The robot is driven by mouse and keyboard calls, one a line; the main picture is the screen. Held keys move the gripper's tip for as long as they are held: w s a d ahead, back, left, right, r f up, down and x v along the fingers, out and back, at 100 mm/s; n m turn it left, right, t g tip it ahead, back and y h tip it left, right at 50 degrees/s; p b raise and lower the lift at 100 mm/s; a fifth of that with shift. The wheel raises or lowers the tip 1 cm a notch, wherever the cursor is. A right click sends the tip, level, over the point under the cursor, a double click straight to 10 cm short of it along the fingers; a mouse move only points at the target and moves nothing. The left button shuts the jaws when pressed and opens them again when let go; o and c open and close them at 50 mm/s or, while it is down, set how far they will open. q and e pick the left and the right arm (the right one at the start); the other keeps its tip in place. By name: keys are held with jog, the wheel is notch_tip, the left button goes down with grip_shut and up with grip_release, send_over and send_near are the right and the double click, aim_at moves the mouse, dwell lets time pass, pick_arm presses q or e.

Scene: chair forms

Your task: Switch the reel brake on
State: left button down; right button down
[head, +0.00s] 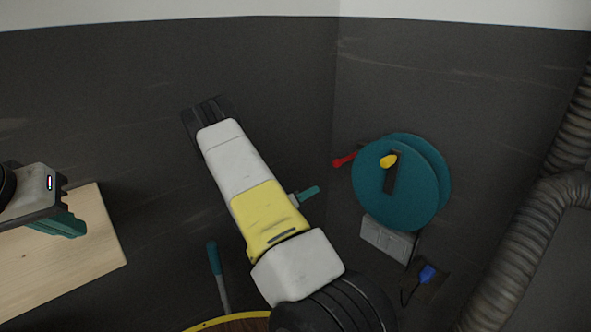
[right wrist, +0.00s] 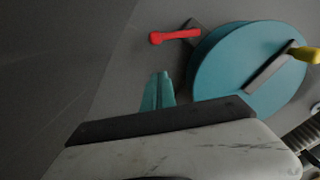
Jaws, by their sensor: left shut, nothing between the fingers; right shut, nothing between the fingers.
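The teal cable reel (head: 400,200) hangs on the dark wall at the right, with a yellow knob (head: 388,161) on its dark crank arm. A red lever (head: 344,160) sticks out from the reel's left side. In the right wrist view the red lever (right wrist: 174,36) lies roughly level, left of the reel (right wrist: 225,65). My right gripper (head: 312,191) has teal fingers, shut and empty, left of and below the lever and apart from it. Its fingers also show in the right wrist view (right wrist: 158,80). My left gripper (head: 75,227) is shut and empty at the far left.
A grey socket box (head: 388,240) sits below the reel, with a blue plug (head: 428,274) near it. A ribbed grey duct (head: 515,250) runs down the right. A pale wooden board (head: 60,262) lies left. A teal-handled tool (head: 214,262) stands near a yellow-rimmed round object (head: 215,322).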

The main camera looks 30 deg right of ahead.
send_near(334, 164)
jog(key=s+d+f, duration=0.3)
jog(key=d, duration=0.2)
jog(key=shift+w+d+r, duration=0.4)
jog(key=shift+w+d, duration=0.2)
jog(key=shift+w, duration=0.25)
jog(key=shift+w+d+r, duration=0.4)
jog(key=shift+w+d, duration=0.15)
jog(key=shift+w, duration=0.3)
jog(key=shift+w+a+r+m, duration=0.2)
jog(key=shift+w+r+m, duration=0.55)
jog(key=shift+m, duration=0.45)
